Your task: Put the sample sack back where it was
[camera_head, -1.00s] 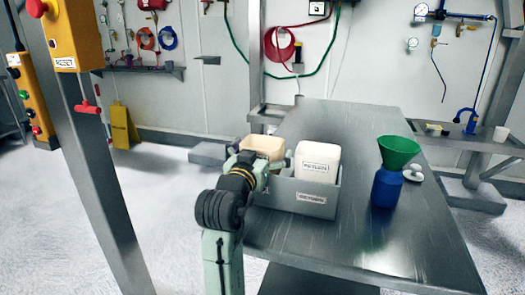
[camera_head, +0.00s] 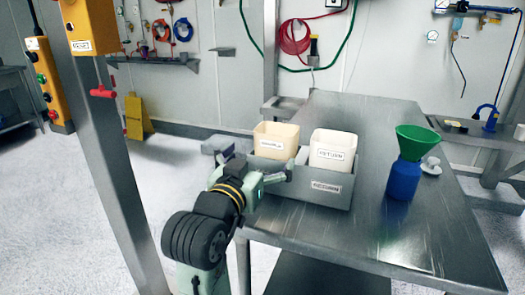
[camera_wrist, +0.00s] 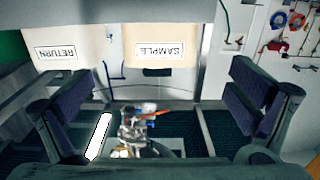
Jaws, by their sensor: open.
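The sample sack (camera_head: 276,138) is cream with a white label. It stands upright in the left part of the grey tray (camera_head: 318,195), beside the paler return sack (camera_head: 333,152). In the wrist view the SAMPLE label reads upside down on the sack (camera_wrist: 165,30), with the return sack (camera_wrist: 62,35) to its left. My gripper (camera_head: 258,166) is open and empty, just in front and left of the tray. In the wrist view its spread fingers (camera_wrist: 162,100) are apart from the sample sack, which lies beyond them. The sack's base is hidden by the tray wall.
The tray stands on a steel table (camera_head: 375,125). A blue bottle (camera_head: 404,180) with a green funnel (camera_head: 415,140) stands to the right, with a small white item (camera_head: 430,166) behind. A grey post with a yellow control box (camera_head: 90,25) rises at left.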

